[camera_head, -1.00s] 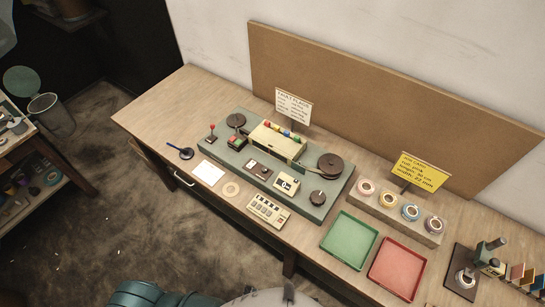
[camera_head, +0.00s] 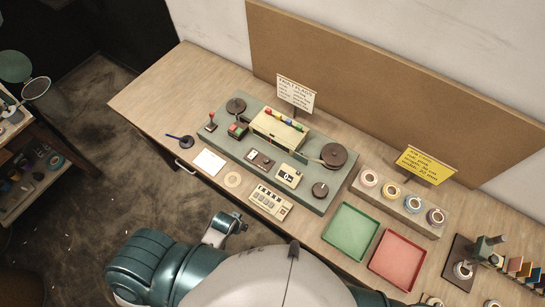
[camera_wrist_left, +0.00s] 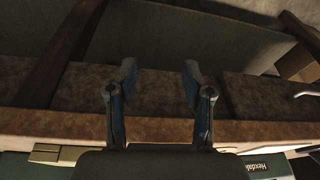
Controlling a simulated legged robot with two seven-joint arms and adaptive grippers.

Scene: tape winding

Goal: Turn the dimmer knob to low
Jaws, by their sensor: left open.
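The grey-green tape winding machine (camera_head: 222,143) lies on the wooden bench in the head view. A dark round knob (camera_head: 320,190) stands at its front right corner. A small panel with controls (camera_head: 261,160) sits at its front middle; I cannot tell which control is the dimmer. In the left wrist view my left gripper (camera_wrist_left: 159,78) is open and empty, with a wooden edge behind its fingers. In the head view my left arm is at the bottom, before the bench; its gripper cannot be made out there. My right gripper is out of view.
A green tray (camera_head: 350,232) and a red tray (camera_head: 398,261) are to the right. Several tape rolls stand behind them. The bench's left end is clear.

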